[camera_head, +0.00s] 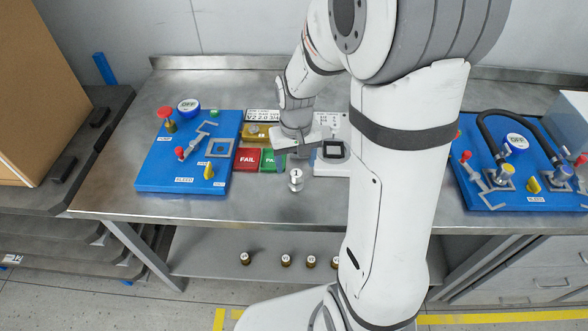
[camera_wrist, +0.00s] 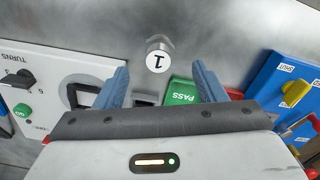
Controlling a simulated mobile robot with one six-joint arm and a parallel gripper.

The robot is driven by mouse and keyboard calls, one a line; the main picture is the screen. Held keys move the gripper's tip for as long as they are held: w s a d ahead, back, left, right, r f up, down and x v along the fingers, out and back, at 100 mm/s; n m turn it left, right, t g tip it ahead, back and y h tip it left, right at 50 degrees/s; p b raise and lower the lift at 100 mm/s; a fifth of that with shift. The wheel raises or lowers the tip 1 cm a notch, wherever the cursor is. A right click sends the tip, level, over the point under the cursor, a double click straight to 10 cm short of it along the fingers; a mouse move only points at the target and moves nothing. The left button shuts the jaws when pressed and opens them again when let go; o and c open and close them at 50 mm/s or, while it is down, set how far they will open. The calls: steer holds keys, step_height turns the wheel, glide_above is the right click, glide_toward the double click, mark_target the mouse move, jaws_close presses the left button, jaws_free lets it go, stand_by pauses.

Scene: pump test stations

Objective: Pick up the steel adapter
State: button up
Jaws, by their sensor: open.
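The steel adapter (camera_head: 296,182) is a small silvery cylinder with a white top marked 1. It stands upright on the metal bench near its front edge, in front of the test gear. In the wrist view the adapter (camera_wrist: 160,45) lies just beyond the fingertips, roughly centred between them. My gripper (camera_head: 291,152) is open and empty over the bench, just behind the adapter. In the wrist view its two blue-grey fingers (camera_wrist: 160,78) are spread apart and do not touch the adapter.
Red FAIL (camera_head: 247,159) and green PASS (camera_head: 271,158) blocks sit close to my gripper. A white unit with a dark square socket (camera_head: 330,165) stands at right. Blue stations stand left (camera_head: 160,175) and right (camera_head: 510,197). Several brass pieces (camera_head: 286,261) stand on the lower shelf.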

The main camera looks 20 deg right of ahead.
mark_target(296, 173)
step_height(296, 173, down, 7)
steer(key=shift+d+r+p, duration=0.1)
steer(key=shift+p, duration=0.25)
steer(key=shift+c, duration=0.2)
steer(key=c, duration=1.1)
steer(key=shift+c, duration=0.2)
